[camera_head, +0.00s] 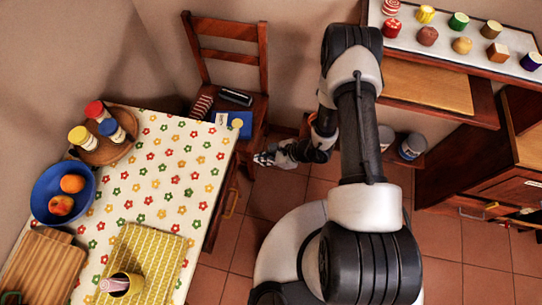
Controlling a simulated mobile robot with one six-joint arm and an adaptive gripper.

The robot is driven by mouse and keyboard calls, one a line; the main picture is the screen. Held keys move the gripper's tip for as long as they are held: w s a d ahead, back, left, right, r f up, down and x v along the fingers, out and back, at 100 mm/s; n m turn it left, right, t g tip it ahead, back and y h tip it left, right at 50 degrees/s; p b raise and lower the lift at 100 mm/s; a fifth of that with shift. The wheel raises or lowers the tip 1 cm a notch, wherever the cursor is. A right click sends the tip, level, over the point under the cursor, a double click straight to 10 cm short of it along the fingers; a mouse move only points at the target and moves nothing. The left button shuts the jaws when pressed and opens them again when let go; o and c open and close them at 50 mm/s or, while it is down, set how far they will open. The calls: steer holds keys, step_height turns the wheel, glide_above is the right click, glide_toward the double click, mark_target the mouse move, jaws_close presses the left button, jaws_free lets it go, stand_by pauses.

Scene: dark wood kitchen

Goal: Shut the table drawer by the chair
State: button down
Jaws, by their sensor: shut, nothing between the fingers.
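The table (150,190) with a flowered cloth is at the left. From this steep angle I cannot tell how far the drawer stands out. The wooden chair (233,56) is behind the table's far right corner, against the wall. My gripper (262,158) is shut and empty, low beside the table's right side, near the chair's front. It is to the right of and beyond the handle, and appears apart from it.
A blue book (232,124) and a dark case (236,97) lie on the chair seat. A blue fruit bowl (62,192) and a cutting board (42,265) are on the table. A shelf unit (428,85) stands back right. Tiled floor (237,240) is clear beside the table.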

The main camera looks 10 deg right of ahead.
mark_target(238, 157)
steer(key=shift+w+a+f+b, duration=0.2)
steer(key=shift+w+a+f, duration=0.2)
steer(key=shift+a, duration=0.55)
steer(key=shift+w+a+f+b, duration=0.2)
steer(key=shift+w+a, duration=0.25)
steer(key=shift+a, duration=0.45)
steer(key=shift+w+a+f+b, duration=0.15)
steer(key=shift+w+a+f, duration=0.25)
steer(key=shift+a, duration=0.55)
steer(key=shift+w+a+b, duration=0.25)
steer(key=shift+a, duration=0.4)
steer(key=shift+w+a+b, duration=0.2)
steer(key=shift+w+a, duration=0.05)
steer(key=shift+a, duration=0.4)
steer(key=shift+d, duration=0.15)
